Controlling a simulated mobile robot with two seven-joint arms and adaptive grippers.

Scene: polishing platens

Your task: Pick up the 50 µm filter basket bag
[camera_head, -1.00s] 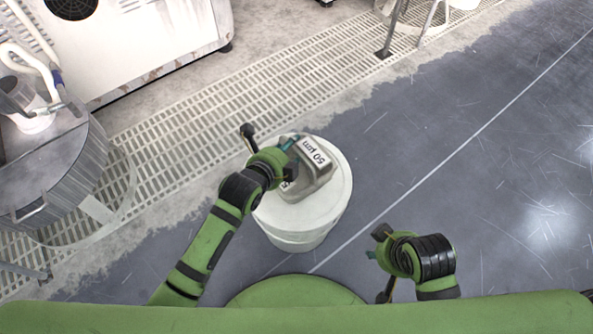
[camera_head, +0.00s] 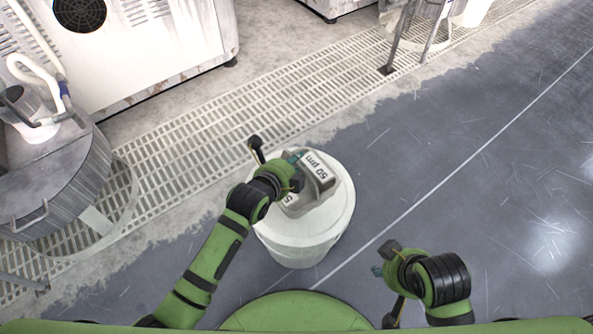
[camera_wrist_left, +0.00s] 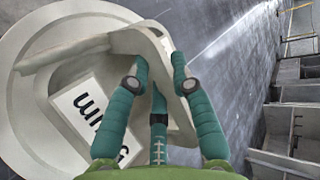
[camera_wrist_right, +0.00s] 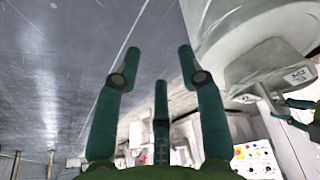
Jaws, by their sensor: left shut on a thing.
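The 50 µm filter basket bag (camera_head: 325,184) is a grey, rounded box shape with white "50 µm" labels. It is at the top of a white drum (camera_head: 306,240) in the head view; I cannot tell whether it touches the lid. My left gripper (camera_head: 297,158) is shut on its raised rim. In the left wrist view the bag (camera_wrist_left: 62,62) fills the left half, with the rim between the teal fingers (camera_wrist_left: 160,68). The fingers hide part of the label. My right gripper (camera_head: 377,271) is apart from the bag; its fingers are spread and empty in the right wrist view (camera_wrist_right: 158,65).
A round metal tank (camera_head: 60,185) with a hose stands at the left. A white machine cabinet (camera_head: 150,45) is at the back left, beyond a floor grating (camera_head: 210,130). Metal legs (camera_head: 405,40) stand at the back. The dark floor (camera_head: 480,190) to the right is clear.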

